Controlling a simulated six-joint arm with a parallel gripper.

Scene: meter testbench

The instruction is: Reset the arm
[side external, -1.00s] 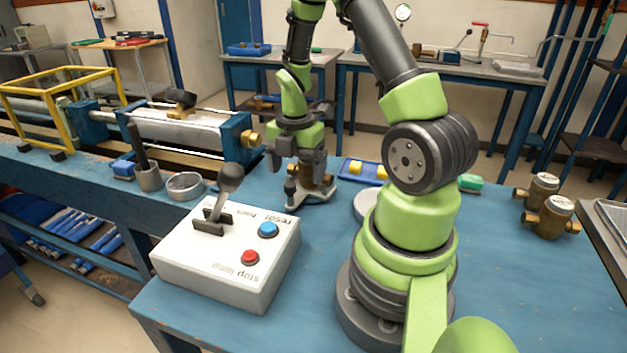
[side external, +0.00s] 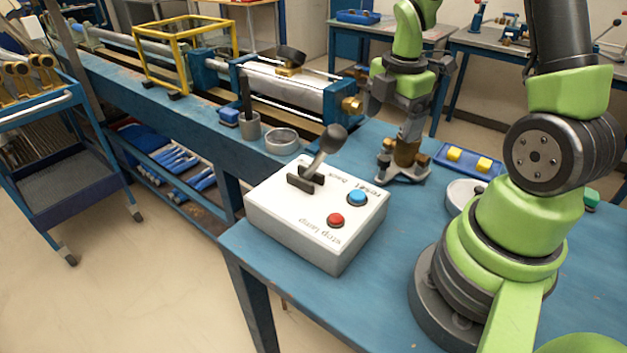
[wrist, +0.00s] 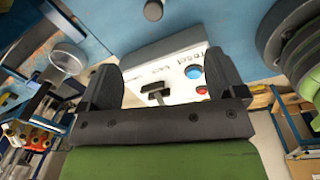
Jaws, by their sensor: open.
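My gripper (side external: 398,106) hangs pointing down at the back of the bench, just above a small brass-and-grey fixture (side external: 405,155). In the wrist view its two dark fingers stand wide apart, open (wrist: 166,68), with nothing visibly clamped between them. The white control box (side external: 300,228) sits near the bench's front left corner, in front of the gripper. It carries a blue button (side external: 357,198), a red button (side external: 335,220) and a dark lever with a round knob (side external: 334,139). The box (wrist: 178,88) shows beyond the fingers in the wrist view, partly hidden.
A blue tray with yellow blocks (side external: 470,161) and a round grey dish (side external: 465,194) lie right of the fixture. A metal ring (side external: 282,141) and a cup (side external: 247,128) stand behind the box. The blue benchtop (side external: 385,290) is clear in front.

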